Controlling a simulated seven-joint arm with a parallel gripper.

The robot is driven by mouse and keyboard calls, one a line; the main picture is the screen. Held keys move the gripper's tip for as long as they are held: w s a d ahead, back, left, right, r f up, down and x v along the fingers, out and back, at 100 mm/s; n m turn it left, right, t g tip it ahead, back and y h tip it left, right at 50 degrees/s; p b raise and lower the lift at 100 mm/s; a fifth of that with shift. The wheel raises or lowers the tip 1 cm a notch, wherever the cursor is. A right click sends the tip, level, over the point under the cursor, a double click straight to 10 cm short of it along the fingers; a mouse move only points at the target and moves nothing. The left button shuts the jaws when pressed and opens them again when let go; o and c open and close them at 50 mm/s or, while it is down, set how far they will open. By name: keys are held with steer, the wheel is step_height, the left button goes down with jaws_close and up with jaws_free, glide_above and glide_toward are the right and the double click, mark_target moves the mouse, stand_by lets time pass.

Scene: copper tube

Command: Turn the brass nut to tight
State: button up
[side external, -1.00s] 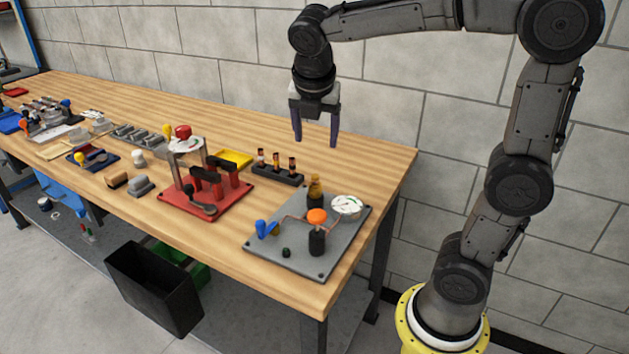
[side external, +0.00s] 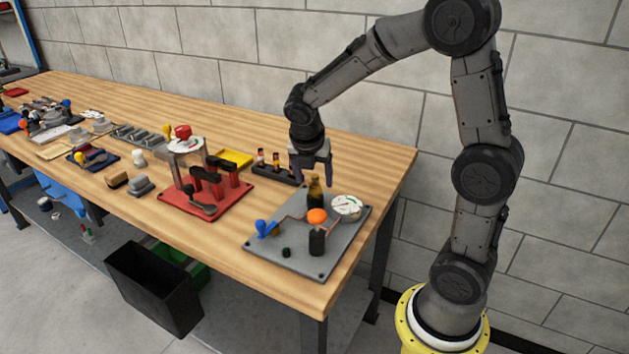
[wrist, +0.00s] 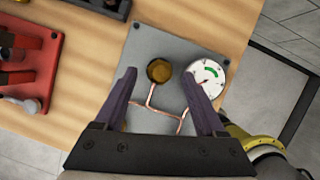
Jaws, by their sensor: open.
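The brass nut (side external: 314,185) sits upright on a dark post on the grey plate, near the plate's back edge. In the wrist view the brass nut (wrist: 159,71) shows from above, between and just beyond my fingertips. My gripper (side external: 311,180) is open and empty, low over the back of the plate, just behind the nut in the side view. In the wrist view my gripper (wrist: 158,85) has its two dark fingers spread wide. The copper tube (wrist: 153,102) branches below the nut. I cannot tell whether a finger touches the nut.
The grey plate (side external: 285,258) also carries a white dial gauge (side external: 346,206), an orange knob (side external: 317,215) and a blue handle (side external: 266,228). A red fixture (side external: 205,195) stands to the left, and a dark rack (side external: 272,170) behind. Bare wood lies behind the plate.

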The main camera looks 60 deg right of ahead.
steer(key=shift+x, duration=0.9)
jaws_close()
